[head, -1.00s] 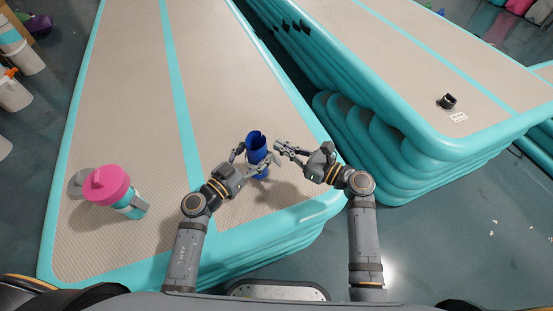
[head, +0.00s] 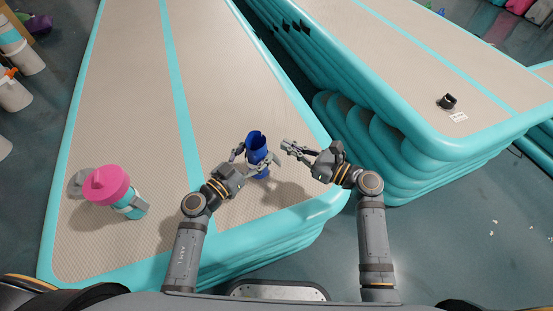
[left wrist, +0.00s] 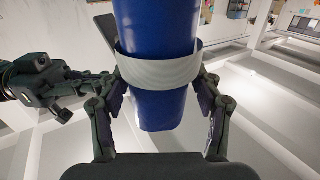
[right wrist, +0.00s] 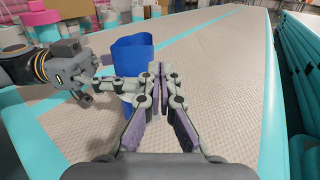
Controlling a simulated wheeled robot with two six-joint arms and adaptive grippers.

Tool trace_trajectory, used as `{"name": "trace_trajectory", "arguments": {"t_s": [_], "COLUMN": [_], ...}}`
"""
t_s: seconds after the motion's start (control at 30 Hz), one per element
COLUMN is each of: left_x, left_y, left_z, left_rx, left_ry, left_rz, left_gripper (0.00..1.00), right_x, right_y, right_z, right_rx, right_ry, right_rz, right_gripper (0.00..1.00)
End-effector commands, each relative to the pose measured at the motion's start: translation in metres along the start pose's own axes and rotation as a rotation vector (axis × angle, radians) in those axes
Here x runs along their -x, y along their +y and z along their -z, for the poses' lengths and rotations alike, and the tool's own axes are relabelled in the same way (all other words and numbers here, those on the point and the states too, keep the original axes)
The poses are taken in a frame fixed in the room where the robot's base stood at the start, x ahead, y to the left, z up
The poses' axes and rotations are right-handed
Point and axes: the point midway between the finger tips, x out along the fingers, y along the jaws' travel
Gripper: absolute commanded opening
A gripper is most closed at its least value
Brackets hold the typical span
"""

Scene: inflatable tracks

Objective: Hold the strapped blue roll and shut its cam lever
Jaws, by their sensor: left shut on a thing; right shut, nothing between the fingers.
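The blue roll (head: 256,143) is upright near the front right of the beige mat. My left gripper (head: 257,158) is shut around it, one finger on each side. In the left wrist view a pale strap (left wrist: 160,71) circles the roll (left wrist: 155,25) between the fingers. A dark flat piece (left wrist: 106,30) juts out beside the roll there; I cannot tell whether it is the cam lever. My right gripper (head: 287,146) is shut and empty, just right of the roll and apart from it. The roll also shows in the right wrist view (right wrist: 133,50), partly hidden by the fingers.
The mat behind the roll is clear.

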Motion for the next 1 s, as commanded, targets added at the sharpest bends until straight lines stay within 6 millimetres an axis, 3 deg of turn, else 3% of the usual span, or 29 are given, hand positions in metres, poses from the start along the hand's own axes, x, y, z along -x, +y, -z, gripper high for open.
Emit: {"name": "trace_trajectory", "arguments": {"t_s": [0.5,1.0], "left_x": [0.000,0.000], "left_y": [0.000,0.000], "left_z": [0.000,0.000], "left_rx": [0.001,0.001], "left_ry": [0.001,0.001], "left_rz": [0.000,0.000], "left_gripper": [0.18,0.18], "right_x": [0.042,0.046], "right_y": [-0.023,-0.025], "right_z": [0.001,0.000], "right_rx": [0.001,0.000], "right_ry": [0.002,0.000], "right_rz": [-0.001,0.000], "right_gripper": [0.00,0.00]}}
